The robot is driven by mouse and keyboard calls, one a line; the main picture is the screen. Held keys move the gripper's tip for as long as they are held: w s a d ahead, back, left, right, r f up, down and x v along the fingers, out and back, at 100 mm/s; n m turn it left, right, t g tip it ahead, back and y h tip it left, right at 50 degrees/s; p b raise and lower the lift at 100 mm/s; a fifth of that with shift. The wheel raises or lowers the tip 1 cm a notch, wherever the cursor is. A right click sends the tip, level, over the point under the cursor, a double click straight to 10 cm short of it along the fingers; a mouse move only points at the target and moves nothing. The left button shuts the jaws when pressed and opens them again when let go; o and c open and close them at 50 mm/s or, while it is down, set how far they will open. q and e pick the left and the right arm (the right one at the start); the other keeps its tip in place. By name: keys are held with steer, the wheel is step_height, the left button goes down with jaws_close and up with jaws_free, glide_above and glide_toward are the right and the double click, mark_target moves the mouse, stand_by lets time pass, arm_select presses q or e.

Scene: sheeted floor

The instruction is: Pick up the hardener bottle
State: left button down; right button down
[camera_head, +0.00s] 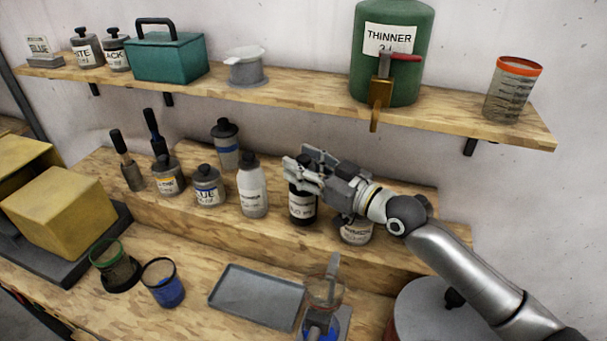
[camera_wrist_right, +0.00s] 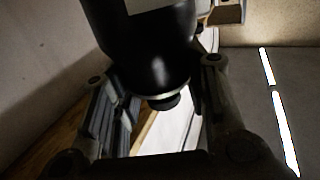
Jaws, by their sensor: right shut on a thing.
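The hardener bottle appears to be the dark bottle (camera_head: 302,210) with a white label on the wooden step. Its label is too small to read fully. My right gripper (camera_head: 306,172) comes in from the right and is shut around the bottle's upper part, hiding its top. In the right wrist view the dark bottle (camera_wrist_right: 150,50) fills the space between the two fingers (camera_wrist_right: 155,110). I cannot tell whether the bottle's base touches the step. My left gripper is not in view.
A white bottle (camera_head: 252,188) stands just left, and a labelled can (camera_head: 356,232) sits under my right wrist. Above hangs a shelf (camera_head: 290,92) with a green thinner canister (camera_head: 408,65). A grey tray (camera_head: 257,296) and a clear cup (camera_head: 325,292) stand in front.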

steer(key=s+d+r+b, duration=0.1)
steer(key=s+r+b, duration=0.2)
steer(key=s+r, duration=0.8)
steer(key=s, duration=0.3)
steer(key=shift+d+r, duration=0.2)
steer(key=shift+d, duration=0.15)
